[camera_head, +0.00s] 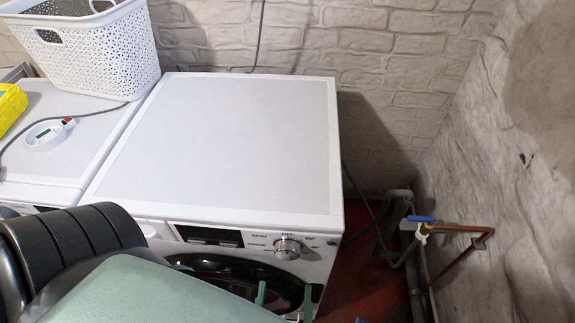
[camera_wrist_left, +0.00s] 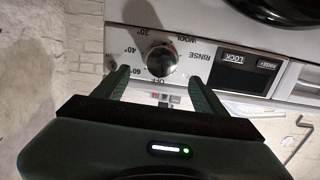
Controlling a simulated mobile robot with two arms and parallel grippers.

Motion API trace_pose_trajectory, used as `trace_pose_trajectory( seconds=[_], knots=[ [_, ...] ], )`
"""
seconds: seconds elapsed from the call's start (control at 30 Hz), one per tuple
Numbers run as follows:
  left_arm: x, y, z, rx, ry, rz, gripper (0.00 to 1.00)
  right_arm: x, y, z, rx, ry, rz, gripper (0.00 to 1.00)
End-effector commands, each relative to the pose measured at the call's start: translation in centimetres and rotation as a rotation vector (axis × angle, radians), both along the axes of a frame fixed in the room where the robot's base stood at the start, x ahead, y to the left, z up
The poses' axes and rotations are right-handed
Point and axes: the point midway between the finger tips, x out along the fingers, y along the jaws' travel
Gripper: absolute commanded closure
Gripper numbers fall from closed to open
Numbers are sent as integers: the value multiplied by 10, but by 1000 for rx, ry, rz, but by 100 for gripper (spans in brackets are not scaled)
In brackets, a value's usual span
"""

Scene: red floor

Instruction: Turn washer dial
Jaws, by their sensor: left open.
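The washer dial (camera_head: 288,248) is a round silver knob on the front panel of the white washer (camera_head: 225,140), near its right end. In the left wrist view the dial (camera_wrist_left: 161,60) has printed marks around it, such as WOOL, RINSE and OFF. My left gripper (camera_head: 285,297) is open and empty, with its two green fingertips low in front of the panel in the head view. In the left wrist view the fingertips (camera_wrist_left: 157,76) flank the dial on either side. I cannot tell whether they touch it. My right gripper is in neither view.
A white basket (camera_head: 95,50) stands at the back left, near a yellow object (camera_head: 10,105) and a small white dish (camera_head: 48,134) on the neighbouring machine. The washer top is bare. Pipes with a blue-handled valve (camera_head: 422,218) stand by the right wall.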

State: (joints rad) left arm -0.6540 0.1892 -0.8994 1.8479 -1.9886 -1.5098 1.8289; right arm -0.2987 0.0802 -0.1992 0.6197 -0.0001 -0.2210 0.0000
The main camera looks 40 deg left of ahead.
Motion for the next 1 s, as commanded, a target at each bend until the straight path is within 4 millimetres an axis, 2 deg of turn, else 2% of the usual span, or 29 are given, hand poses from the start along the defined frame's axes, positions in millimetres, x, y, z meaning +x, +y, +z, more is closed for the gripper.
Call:
trace_pose_trajectory(
  seconds=[0.2,0.5,0.87,1.0],
  knots=[
    [25,16,8,-3,-17,3,28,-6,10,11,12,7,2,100],
    [59,36,5,-3,-12,1,28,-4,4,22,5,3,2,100],
    [64,40,3,-4,-9,1,28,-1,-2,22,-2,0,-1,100],
    [64,40,3,-4,-9,1,67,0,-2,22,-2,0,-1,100]
  ],
)
